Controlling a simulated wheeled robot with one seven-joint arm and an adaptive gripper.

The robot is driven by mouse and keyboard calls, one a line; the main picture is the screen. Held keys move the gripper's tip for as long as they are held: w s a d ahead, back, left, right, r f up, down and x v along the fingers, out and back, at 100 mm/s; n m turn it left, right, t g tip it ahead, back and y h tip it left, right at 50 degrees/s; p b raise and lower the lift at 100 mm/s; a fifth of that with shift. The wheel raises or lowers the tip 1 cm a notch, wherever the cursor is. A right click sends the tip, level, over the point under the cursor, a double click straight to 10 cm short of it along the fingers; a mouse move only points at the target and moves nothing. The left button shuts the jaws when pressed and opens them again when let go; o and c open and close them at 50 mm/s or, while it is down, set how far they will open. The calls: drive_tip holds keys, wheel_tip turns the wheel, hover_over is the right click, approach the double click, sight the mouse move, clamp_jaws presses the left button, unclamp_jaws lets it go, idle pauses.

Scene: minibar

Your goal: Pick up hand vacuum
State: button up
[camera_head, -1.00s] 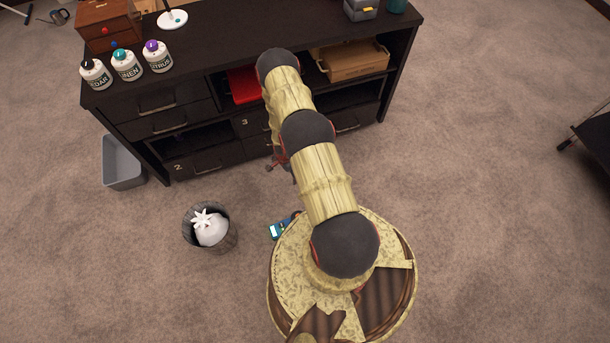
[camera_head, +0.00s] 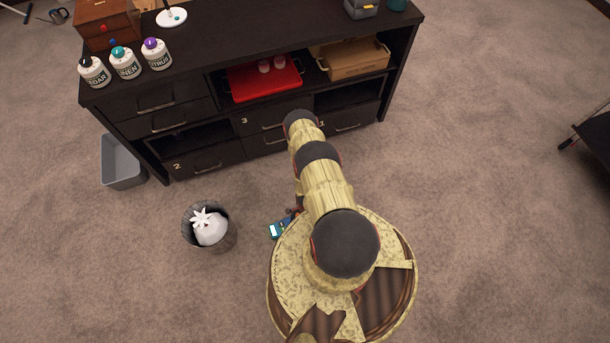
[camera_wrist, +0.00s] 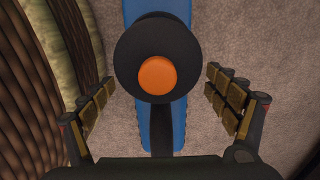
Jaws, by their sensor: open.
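The hand vacuum (camera_wrist: 183,45) is blue, with a round black part and an orange disc in its middle. In the wrist view it lies on the carpet, running from top to bottom of the picture. In the head view a small blue piece (camera_head: 278,229) shows on the floor beside my base; the rest is hidden by my arm and base. My gripper (camera_wrist: 161,103) is open, with one finger row on each side of the vacuum. Gaps of carpet show between fingers and vacuum. In the head view my arm mostly hides the gripper.
My round base fills the wrist view's left side, close to the left fingers. A waste bin (camera_head: 230,240) with a white bag stands left of the vacuum. A grey bin (camera_head: 122,165) stands beside the dark cabinet (camera_head: 190,100). Open carpet lies to the right.

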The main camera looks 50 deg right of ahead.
drive_tip(key=shift+f+b, duration=0.95)
drive_tip(key=shift+f, duration=1.05)
drive_tip(key=shift+c, duration=0.8)
drive_tip(key=shift+a, duration=0.1)
drive_tip(key=c, duration=1.9)
drive_tip(key=shift+r, duration=0.1)
drive_tip(key=shift+c, duration=0.4)
